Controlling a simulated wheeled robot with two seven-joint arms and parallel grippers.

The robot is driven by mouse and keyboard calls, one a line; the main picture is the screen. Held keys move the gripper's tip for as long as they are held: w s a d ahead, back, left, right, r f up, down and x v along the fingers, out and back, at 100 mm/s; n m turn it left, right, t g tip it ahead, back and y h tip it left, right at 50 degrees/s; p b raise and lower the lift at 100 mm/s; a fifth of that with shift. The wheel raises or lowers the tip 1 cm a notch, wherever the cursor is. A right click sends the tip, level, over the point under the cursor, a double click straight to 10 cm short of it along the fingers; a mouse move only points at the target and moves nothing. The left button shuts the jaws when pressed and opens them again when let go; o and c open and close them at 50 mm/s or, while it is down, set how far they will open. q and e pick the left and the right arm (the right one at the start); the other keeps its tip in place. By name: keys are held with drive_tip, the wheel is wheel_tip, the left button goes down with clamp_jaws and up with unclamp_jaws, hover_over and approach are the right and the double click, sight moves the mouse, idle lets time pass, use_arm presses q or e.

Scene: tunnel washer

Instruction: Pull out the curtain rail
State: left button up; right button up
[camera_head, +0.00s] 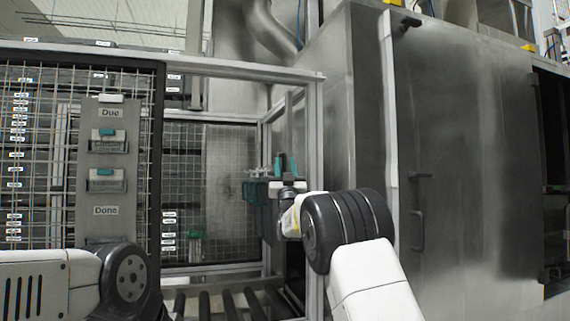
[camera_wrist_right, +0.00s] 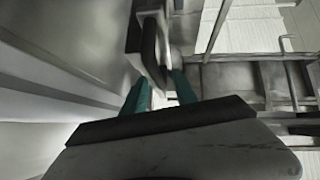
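My right gripper (camera_head: 285,165) is in front of the frame opening beside the steel cabinet, with its teal fingers pointing up and away. In the right wrist view, the two teal fingers (camera_wrist_right: 160,92) stand apart with a gap between them. A pale rounded part with a dark pad (camera_wrist_right: 150,45) lies just beyond the fingertips; I cannot tell whether it touches them. I cannot clearly pick out the curtain rail in either view. My left arm shows at the lower left, but its gripper is out of view.
A wire-mesh panel (camera_head: 225,150) with a Due/Done board (camera_head: 104,165) stands at left. A pale metal post (camera_head: 315,190) and a steel cabinet with a door handle (camera_head: 417,231) are close to my right arm. Rollers (camera_head: 228,303) run along below.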

drive_tip(key=shift+w+a+r, duration=0.1)
drive_tip(key=shift+w+r, duration=0.4)
drive_tip(key=shift+w, duration=0.05)
clamp_jaws()
idle(1.1)
